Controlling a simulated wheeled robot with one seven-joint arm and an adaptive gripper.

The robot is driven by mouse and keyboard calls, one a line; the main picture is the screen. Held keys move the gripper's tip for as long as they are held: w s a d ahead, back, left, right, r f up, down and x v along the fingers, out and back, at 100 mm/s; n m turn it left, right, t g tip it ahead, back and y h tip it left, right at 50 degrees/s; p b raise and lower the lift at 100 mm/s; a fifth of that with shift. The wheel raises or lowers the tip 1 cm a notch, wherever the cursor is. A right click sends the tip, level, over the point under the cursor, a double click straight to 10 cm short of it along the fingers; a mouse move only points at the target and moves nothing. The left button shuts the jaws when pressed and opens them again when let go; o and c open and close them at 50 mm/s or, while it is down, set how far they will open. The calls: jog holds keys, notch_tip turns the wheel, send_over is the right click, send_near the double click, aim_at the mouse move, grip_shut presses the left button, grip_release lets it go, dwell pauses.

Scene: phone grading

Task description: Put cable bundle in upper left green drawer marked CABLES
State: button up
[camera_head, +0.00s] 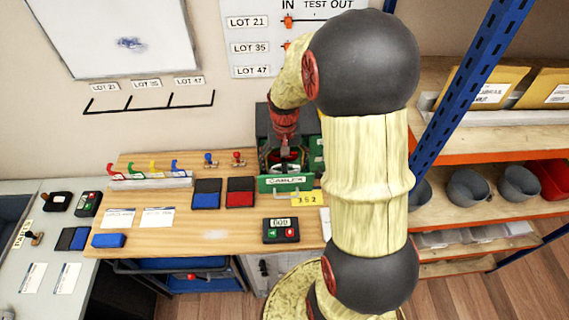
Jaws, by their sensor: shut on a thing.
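My gripper (285,152) points down over the open upper left green drawer, whose front (286,183) carries a label that appears to read CABLES. The drawer is pulled out from the dark green cabinet (263,122) at the back of the wooden bench. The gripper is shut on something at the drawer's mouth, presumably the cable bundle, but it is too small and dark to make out. I cannot tell whether it touches the drawer floor. My arm hides the right part of the cabinet.
A yellow 352 tag (306,199) sits just in front of the drawer. Blue (206,193) and red (241,191) pads and a small device (281,231) lie on the bench (185,238). A blue rack post (455,85) and shelves stand at the right.

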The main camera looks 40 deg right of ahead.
aim_at(284, 167)
jog(key=shift+f, duration=0.35)
jog(key=o, duration=0.8)
jog(key=shift+r, duration=0.15)
notch_tip(284, 167, up, 13)
jog(key=s+a+r+n+t, duration=0.2)
jog(key=s+a, duration=0.4)
jog(key=a, duration=0.4)
jog(key=s+a+r+n+t, duration=0.3)
jog(key=s+a+r+n, duration=0.2)
jog(key=a, duration=0.5)
notch_tip(284, 167, up, 2)
jog(key=shift+s+a+r+t, duration=0.2)
jog(key=shift+s+r+t, duration=0.1)
jog(key=shift+s, duration=0.9)
